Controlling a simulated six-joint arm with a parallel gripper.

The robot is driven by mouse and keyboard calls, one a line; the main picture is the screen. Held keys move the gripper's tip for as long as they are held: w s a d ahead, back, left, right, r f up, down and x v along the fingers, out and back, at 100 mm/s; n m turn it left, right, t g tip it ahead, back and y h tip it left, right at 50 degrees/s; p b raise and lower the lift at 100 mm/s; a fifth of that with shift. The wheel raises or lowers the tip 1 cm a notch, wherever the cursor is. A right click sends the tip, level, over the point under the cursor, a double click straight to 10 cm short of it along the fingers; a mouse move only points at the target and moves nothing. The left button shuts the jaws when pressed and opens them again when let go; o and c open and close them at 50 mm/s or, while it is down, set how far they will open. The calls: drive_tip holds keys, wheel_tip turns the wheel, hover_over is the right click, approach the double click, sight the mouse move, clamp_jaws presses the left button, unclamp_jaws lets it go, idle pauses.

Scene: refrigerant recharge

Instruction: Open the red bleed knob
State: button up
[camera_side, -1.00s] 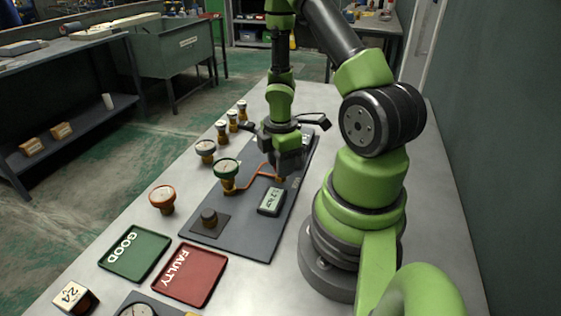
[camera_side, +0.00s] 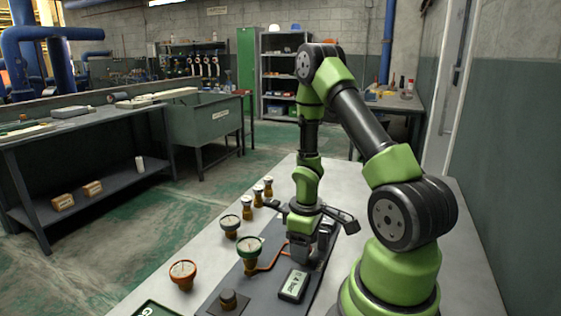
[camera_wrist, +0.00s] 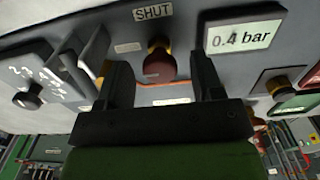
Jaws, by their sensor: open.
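The red bleed knob (camera_wrist: 160,60) stands on the grey panel in the wrist view, just below a "SHUT" label (camera_wrist: 152,12). My gripper (camera_wrist: 161,78) is open, with one dark finger on each side of the knob. Gaps show between the fingers and the knob. In the side view my gripper (camera_side: 321,252) points down over the far part of the panel (camera_side: 262,288) and hides the knob. The pressure display (camera_wrist: 245,37) reads 0.4 bar in the wrist view. It also shows in the side view (camera_side: 293,285).
A green-rimmed gauge (camera_side: 249,252) stands on the panel, with an orange hose (camera_side: 270,262) running from it towards my gripper. A black knob (camera_side: 228,299) sits at the near end. An orange gauge (camera_side: 183,273) and a dark-rimmed gauge (camera_side: 230,224) stand left of the panel.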

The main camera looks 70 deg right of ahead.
drive_tip(key=m, duration=0.9)
wheel_tip(320, 180, up, 10)
drive_tip(key=a+r+n+t, duration=0.4)
drive_tip(key=a+r+t, duration=0.2)
drive_tip(key=a+r, duration=0.9)
drive_tip(key=shift+s+a+r+y, duration=0.35)
drive_tip(key=shift+r+y, duration=0.05)
drive_tip(key=shift+r, duration=0.15)
drive_tip(key=s+a, duration=0.1)
drive_tip(key=s+a+r+n+t+y, duration=0.1)
drive_tip(key=shift+s+a+r, duration=0.25)
drive_tip(key=shift+a+r, duration=0.05)
